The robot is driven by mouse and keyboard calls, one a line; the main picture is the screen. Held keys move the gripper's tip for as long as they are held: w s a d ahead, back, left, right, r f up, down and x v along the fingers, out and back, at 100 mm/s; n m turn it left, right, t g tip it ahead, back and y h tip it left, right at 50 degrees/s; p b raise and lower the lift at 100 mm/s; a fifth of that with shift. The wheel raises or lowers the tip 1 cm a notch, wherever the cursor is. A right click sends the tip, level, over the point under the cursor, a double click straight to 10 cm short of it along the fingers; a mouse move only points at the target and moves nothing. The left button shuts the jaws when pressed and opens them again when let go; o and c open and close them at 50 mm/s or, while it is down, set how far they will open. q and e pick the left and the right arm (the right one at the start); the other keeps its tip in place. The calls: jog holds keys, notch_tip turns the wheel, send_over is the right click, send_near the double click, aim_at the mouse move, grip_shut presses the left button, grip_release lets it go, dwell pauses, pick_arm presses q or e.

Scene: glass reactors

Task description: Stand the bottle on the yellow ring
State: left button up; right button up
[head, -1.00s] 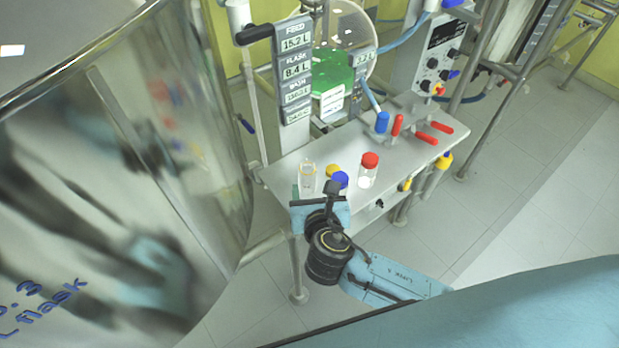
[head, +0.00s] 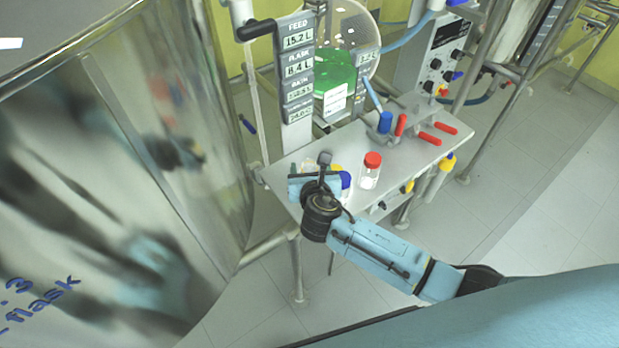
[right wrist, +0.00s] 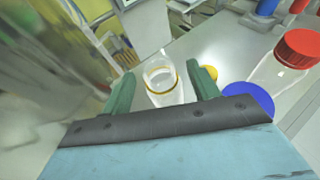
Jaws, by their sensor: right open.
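My right gripper (right wrist: 164,86) is open, with its two green fingers apart on either side of a clear, uncapped bottle (right wrist: 164,90). The bottle has a yellow band near its mouth; I cannot tell whether the fingers touch it. In the head view my right gripper (head: 310,182) covers most of that bottle, and its fingertips are hidden. No separate yellow ring on the table can be made out. A yellow cap (right wrist: 209,72) shows just beyond the right-hand finger. My left gripper is not in view.
A blue cap (right wrist: 248,95) is close on the right of the gripper. A red-capped clear bottle (head: 370,172) stands further right on the steel table (head: 400,165). Red-handled valves (head: 430,138) are at the back right. A large shiny vessel (head: 190,130) is on the left.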

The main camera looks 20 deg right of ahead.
grip_shut()
jog(key=shift+r, duration=0.1)
